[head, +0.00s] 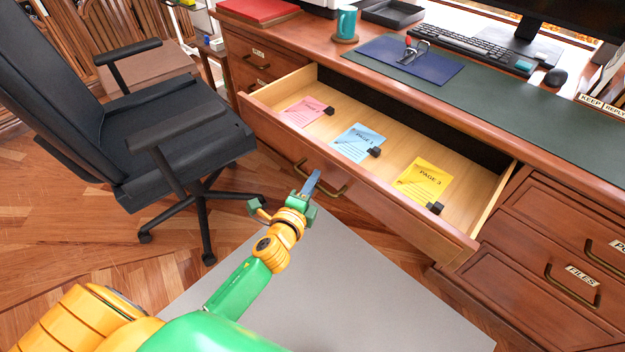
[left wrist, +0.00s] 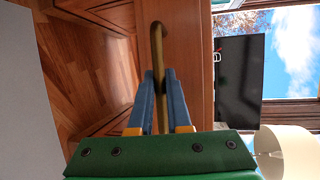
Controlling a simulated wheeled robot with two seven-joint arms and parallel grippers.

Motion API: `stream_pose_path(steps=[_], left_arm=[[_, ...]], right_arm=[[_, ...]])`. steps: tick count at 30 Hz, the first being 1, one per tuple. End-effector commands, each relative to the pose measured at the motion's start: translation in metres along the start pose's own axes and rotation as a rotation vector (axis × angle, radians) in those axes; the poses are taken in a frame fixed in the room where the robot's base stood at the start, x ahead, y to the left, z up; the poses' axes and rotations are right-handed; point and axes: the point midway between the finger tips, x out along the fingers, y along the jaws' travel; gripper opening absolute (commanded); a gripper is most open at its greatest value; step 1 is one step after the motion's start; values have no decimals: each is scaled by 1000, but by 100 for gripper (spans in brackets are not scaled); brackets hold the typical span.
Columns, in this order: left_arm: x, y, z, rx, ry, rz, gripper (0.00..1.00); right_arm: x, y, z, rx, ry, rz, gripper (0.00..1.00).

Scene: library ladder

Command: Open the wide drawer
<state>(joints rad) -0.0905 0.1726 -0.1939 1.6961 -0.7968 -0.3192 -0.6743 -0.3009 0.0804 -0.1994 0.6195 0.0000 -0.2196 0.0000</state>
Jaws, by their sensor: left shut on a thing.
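The wide drawer (head: 382,213) under the desk top stands pulled out, with its pale wooden inside in view. Its brass bar handle (head: 333,190) is on the front panel. My left gripper (head: 313,185) is at the left part of this handle. In the left wrist view, the blue fingers of my left gripper (left wrist: 160,100) are closed around the handle (left wrist: 157,50). In the drawer lie a pink sheet (head: 304,111), a blue sheet (head: 357,142) and a yellow sheet (head: 423,181), each with a black clip. My right gripper is not in view.
A black office chair (head: 175,135) stands left of the drawer. Shut side drawers (head: 560,265) are at the right. The grey mat (head: 330,290) before the drawer is clear.

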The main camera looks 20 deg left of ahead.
Motion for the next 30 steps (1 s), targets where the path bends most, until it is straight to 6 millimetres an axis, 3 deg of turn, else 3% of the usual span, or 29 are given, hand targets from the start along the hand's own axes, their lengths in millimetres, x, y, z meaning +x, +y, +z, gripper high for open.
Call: stream_pose_path(steps=[14,15,18,26,30], left_arm=[[0,-2,1,1,-2,-5,0],[0,-2,1,1,-2,-5,19],[0,-2,1,1,-2,-4,46],[0,-1,0,1,-1,-2,46],[-13,-1,0,1,0,1,46]], right_arm=[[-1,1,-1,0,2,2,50],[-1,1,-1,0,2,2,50],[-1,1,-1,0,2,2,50],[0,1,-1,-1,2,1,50],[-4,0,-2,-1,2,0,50]])
